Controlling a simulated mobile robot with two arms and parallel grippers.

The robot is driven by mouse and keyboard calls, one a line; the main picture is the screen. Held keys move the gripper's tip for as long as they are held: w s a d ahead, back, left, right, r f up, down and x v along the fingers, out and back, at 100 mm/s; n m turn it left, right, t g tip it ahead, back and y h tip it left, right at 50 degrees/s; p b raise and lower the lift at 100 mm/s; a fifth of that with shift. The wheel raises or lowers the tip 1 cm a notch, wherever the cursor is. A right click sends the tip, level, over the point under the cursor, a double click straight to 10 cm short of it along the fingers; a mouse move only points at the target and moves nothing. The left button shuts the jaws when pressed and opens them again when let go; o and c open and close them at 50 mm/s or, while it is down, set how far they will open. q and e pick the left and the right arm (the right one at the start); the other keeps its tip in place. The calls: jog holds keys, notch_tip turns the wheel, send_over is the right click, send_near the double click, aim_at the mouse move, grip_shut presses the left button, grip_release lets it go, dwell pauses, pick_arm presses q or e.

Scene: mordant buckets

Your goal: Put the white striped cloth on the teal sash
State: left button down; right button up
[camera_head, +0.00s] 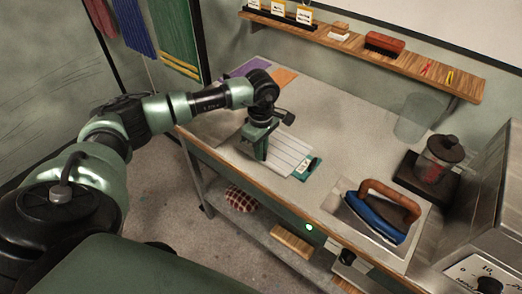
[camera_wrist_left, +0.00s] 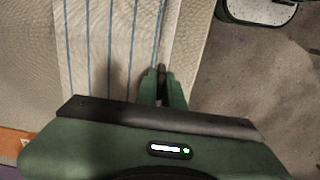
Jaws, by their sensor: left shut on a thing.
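The white striped cloth (camera_head: 286,150) lies nearly flat on the worktop, pale with thin dark stripes; in the left wrist view its stripes look blue (camera_wrist_left: 110,45). My left gripper (camera_head: 262,157) points down at the cloth's near edge, and its fingers (camera_wrist_left: 162,76) are shut there on the cloth. A small teal piece (camera_head: 308,168) with a pale mark shows at the cloth's right end; I cannot tell whether it is the teal sash, or how much lies under the cloth. My right gripper is not in view.
The worktop (camera_head: 330,130) has free room behind the cloth. A blue iron (camera_head: 375,218) stands at the right, with a clear glass vessel (camera_head: 414,118) and a dark-lidded jar (camera_head: 440,155) behind. Purple (camera_head: 247,67) and orange (camera_head: 284,76) patches lie at the back left. A wooden shelf (camera_head: 350,42) runs above.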

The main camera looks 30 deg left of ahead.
pick_arm(q)
jog(key=c, duration=1.5)
grip_release()
jog(key=shift+c, duration=0.2)
jog(key=shift+r+p, duration=0.25)
jog(key=shift+p, duration=0.15)
notch_tip(320, 180, up, 12)
jog(key=b, duration=0.4)
jog(key=shift+f, duration=0.1)
